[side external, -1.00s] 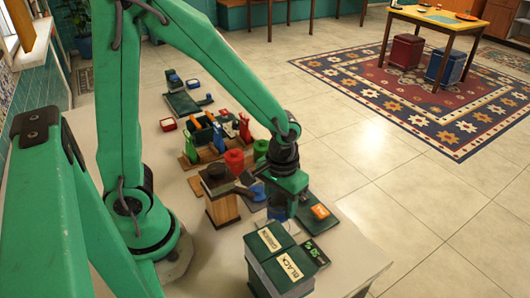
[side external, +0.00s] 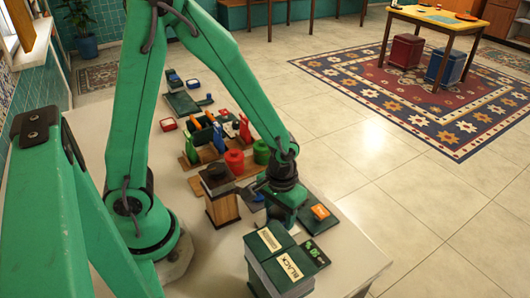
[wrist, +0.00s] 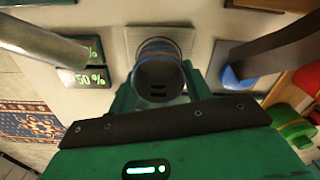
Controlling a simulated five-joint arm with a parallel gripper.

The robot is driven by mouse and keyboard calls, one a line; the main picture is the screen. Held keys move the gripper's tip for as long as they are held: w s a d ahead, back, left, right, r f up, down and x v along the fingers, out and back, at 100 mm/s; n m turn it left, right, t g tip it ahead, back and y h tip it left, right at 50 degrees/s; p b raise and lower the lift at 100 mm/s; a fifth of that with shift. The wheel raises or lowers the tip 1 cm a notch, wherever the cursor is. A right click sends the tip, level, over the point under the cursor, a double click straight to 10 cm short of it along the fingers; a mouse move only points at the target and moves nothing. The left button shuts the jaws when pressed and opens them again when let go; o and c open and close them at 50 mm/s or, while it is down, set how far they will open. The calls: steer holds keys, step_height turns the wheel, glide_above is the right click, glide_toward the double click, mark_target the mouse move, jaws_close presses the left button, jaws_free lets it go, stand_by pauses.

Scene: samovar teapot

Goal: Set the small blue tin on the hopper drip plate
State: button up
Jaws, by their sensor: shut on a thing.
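The small blue tin (wrist: 160,82) shows in the wrist view as a round, dark-mouthed tin with a blue rim. My gripper (wrist: 162,98) is shut on it, with green jaws at its sides. A pale grey square plate (wrist: 139,33) shows just behind the tin; it may be the hopper drip plate. I cannot tell whether the tin touches it. In the side view my gripper (side external: 279,226) is low over the table, between the wooden stand and the labelled green boxes, and the tin is hidden.
Green boxes (side external: 282,260), one labelled BLACK, stand in front of my gripper, beside a green-lit display (side external: 313,253). A wooden stand with a black top (side external: 220,200) is to the left. An orange-topped item (side external: 320,212) is to the right. Red and green canisters (side external: 234,162) stand behind.

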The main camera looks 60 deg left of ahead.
steer(key=o, duration=1)
steer(key=shift+r, duration=0.1)
steer(key=shift+r, duration=6.05)
steer(key=shift+s+a+r+m+t, duration=0.5)
steer(key=shift+s+a+r+t, duration=0.55)
steer(key=shift+r, duration=0.65)
steer(key=shift+s+a+r+m+t, duration=0.5)
steer(key=shift+s+a+r+t, duration=0.3)
steer(key=shift+s+a+r, duration=0.75)
steer(key=shift+s+a+r+m+t, duration=0.5)
steer(key=shift+s+a+r+t, duration=0.4)
steer(key=shift+r, duration=1)
steer(key=shift+w+a, duration=0.15)
